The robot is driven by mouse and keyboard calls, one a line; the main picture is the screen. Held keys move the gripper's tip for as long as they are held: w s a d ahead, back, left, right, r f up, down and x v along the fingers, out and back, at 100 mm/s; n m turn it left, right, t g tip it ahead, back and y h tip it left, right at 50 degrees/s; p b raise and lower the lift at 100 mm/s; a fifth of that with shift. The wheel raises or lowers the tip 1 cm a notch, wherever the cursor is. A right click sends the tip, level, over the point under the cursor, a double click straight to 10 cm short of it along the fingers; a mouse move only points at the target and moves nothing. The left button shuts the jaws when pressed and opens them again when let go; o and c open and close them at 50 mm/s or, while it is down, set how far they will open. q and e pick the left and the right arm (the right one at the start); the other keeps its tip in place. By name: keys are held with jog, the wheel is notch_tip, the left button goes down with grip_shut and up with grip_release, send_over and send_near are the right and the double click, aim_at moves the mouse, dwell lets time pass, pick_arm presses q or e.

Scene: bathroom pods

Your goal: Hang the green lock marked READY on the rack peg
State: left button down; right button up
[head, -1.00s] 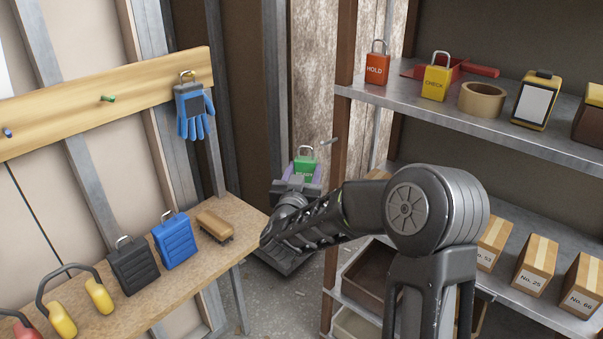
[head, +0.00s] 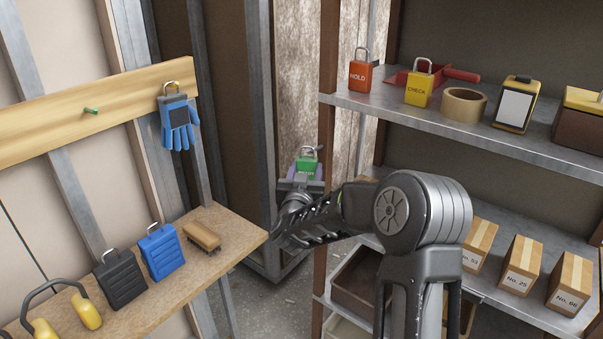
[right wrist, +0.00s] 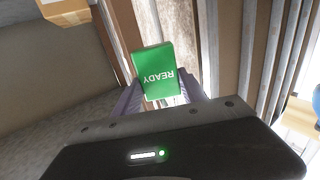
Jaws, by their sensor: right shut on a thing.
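The green lock (head: 306,166) has a silver shackle pointing up. In the right wrist view the green lock (right wrist: 155,72) shows the word READY upside down. My right gripper (head: 302,179) is shut on it, its purple fingers on both sides of the body, and holds it in the air between the bench and the shelf. The rack is a wooden board (head: 40,122) on the left wall. A green-tipped peg (head: 90,110) on it is bare. Blue gloves (head: 178,124) hang from another peg at its right end. My left gripper is not in view.
Metal shelves on the right hold a red HOLD lock (head: 362,75), a yellow CHECK lock (head: 419,89) and tape (head: 464,103).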

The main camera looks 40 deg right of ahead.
jog(key=shift+w+d, duration=0.25)
jog(key=shift+d, duration=0.65)
jog(key=shift+d+f, duration=0.15)
jog(key=shift+f, duration=0.15)
jog(key=shift+w+d+f+b, duration=0.25)
jog(key=shift+d+b, duration=0.2)
jog(key=shift+b, duration=0.3)
jog(key=o, duration=1.4)
jog(key=shift+s, duration=0.1)
